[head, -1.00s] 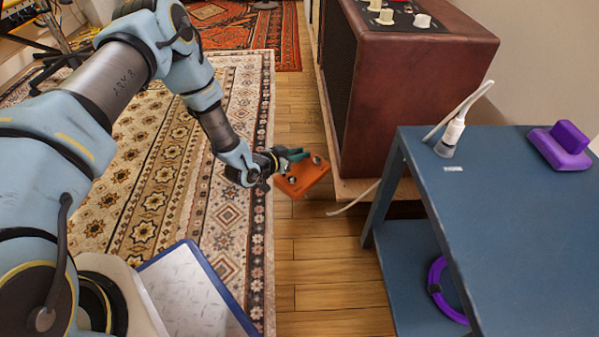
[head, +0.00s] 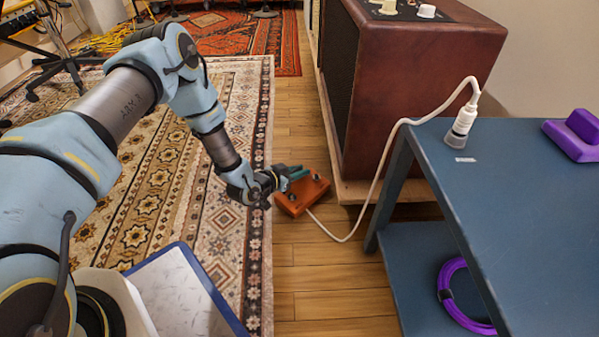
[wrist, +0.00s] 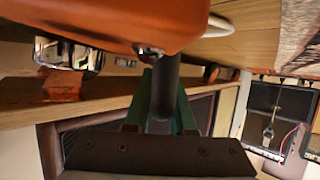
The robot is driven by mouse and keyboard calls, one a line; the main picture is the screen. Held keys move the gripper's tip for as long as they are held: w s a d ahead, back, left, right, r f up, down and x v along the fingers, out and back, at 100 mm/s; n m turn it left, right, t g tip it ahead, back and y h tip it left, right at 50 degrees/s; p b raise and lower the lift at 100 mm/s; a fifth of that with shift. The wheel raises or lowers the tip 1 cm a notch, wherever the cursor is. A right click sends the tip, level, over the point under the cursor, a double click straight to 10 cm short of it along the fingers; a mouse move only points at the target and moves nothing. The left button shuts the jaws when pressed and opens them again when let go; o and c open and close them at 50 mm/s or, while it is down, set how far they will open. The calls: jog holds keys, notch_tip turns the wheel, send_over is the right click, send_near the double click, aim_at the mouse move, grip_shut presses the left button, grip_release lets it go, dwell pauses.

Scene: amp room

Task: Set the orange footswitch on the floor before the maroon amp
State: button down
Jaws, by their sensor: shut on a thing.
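The orange footswitch (head: 302,197) is over the wooden floor, left of the maroon amp (head: 420,90) and near its front. My gripper (head: 296,175) is shut on it from the left, with green fingers at its upper side. In the wrist view the footswitch (wrist: 120,18) fills the top, close to the floorboards, and the green fingers (wrist: 165,100) show below it. I cannot tell whether its underside touches the floor. A white cable (head: 375,185) runs from the footswitch to a white plug on the blue table.
The blue table (head: 520,190) stands at right, with the white plug (head: 462,125) and a purple block (head: 575,138) on top and a purple ring (head: 455,290) on its lower shelf. A patterned rug (head: 160,190) lies at left. The floor strip (head: 325,280) between them is bare.

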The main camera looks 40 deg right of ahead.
jog(key=shift+f, duration=0.1)
jog(key=c, duration=0.8)
grip_release()
jog(key=shift+o, duration=0.2)
jog(key=shift+r, duration=0.25)
jog(key=p+v, duration=0.6)
jog(key=v, duration=0.4)
jog(key=shift+a+r, duration=0.15)
jog(key=shift+a, duration=0.1)
jog(key=shift+s+a+r, duration=0.1)
jog(key=shift+a, duration=0.6)
